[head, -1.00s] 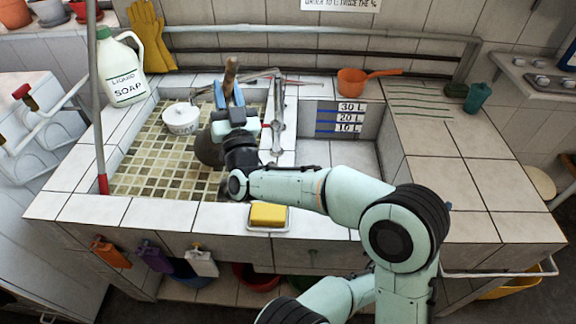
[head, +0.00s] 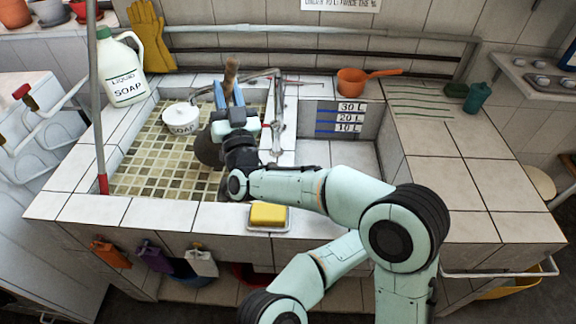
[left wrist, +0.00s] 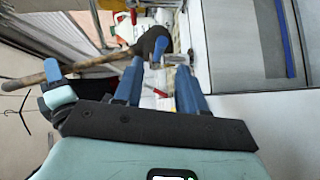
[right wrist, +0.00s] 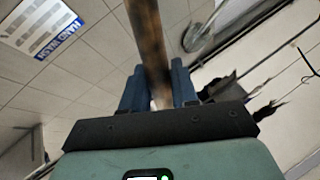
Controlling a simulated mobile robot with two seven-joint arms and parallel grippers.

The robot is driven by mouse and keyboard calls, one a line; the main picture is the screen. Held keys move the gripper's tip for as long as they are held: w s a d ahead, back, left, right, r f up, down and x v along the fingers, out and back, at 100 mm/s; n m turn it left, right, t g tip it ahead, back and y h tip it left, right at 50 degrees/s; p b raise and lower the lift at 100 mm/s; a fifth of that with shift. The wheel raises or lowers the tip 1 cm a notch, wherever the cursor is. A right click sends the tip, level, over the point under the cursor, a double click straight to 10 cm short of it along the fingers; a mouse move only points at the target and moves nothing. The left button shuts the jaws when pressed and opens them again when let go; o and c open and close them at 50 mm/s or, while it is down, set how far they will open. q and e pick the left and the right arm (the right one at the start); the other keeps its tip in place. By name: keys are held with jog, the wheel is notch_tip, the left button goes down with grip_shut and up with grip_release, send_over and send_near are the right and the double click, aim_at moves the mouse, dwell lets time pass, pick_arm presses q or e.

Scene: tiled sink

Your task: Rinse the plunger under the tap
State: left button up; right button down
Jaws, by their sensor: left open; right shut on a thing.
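The plunger has a wooden handle (head: 230,70) and a dark rubber cup (head: 207,150). My right gripper (head: 229,95) is shut on the handle, and the cup is over the tiled basin. The handle also shows between its fingers in the right wrist view (right wrist: 150,45). The metal tap (head: 277,110) stands just right of this gripper; whether water runs cannot be told. In the left wrist view my left gripper (left wrist: 160,66) is open, with the plunger cup (left wrist: 152,42) beyond its fingertips and a small metal part between them. I cannot make out the left gripper in the head view.
A white soap pot (head: 182,118) stands in the left basin (head: 150,165). A soap jug (head: 122,70) stands at the back left. A yellow sponge (head: 268,215) lies on the front ledge. An orange pan (head: 365,80) is at the back. The right counter (head: 450,150) is mostly clear.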

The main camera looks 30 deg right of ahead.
pick_arm(q)
jog(key=x, duration=0.9)
jog(key=shift+w, duration=0.35)
grip_shut()
